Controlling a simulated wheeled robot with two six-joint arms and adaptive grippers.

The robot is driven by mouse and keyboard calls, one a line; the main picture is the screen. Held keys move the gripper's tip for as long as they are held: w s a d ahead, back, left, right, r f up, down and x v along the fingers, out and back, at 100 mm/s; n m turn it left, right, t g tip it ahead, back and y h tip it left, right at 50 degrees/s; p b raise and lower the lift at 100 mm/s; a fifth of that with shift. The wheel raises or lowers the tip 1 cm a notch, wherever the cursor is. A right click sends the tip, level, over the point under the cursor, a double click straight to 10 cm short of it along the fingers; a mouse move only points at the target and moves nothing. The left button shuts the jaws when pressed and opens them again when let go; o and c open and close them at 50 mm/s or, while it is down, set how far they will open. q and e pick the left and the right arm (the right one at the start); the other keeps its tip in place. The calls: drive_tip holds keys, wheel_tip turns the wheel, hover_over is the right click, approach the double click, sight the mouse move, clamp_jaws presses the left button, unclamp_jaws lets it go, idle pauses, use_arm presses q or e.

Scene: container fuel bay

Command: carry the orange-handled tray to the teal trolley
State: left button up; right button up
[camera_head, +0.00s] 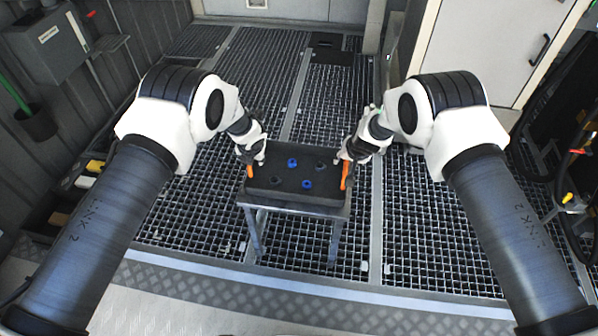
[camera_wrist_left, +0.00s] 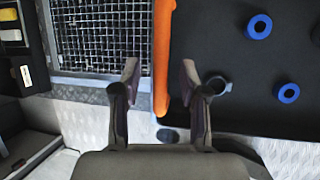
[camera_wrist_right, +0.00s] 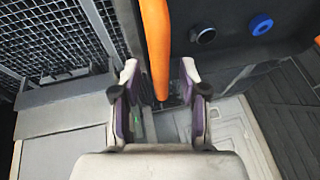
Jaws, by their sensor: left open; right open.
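The dark tray (camera_head: 320,158) lies on a small grey stand (camera_head: 293,208) in the head view, with an orange handle at each end. It holds blue rings (camera_head: 292,162) and darker round pieces (camera_head: 321,166). My left gripper (camera_head: 248,160) is open at the left handle (camera_head: 249,171); in the left wrist view that handle (camera_wrist_left: 163,60) runs between or just above the open fingers (camera_wrist_left: 160,75). My right gripper (camera_head: 346,158) is open at the right handle (camera_head: 344,175); in the right wrist view that handle (camera_wrist_right: 156,45) lies between the open fingers (camera_wrist_right: 160,75). Contact cannot be told. No teal trolley shows.
A metal grating floor (camera_head: 205,215) surrounds the stand, with free room on both sides. A grey wall box (camera_head: 45,45) and a low bin with yellow items (camera_head: 95,166) are at left. A pale door (camera_head: 490,45) and dark hoses (camera_head: 560,150) are at right.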

use_arm(q)
clamp_jaws()
use_arm(e)
clamp_jaws()
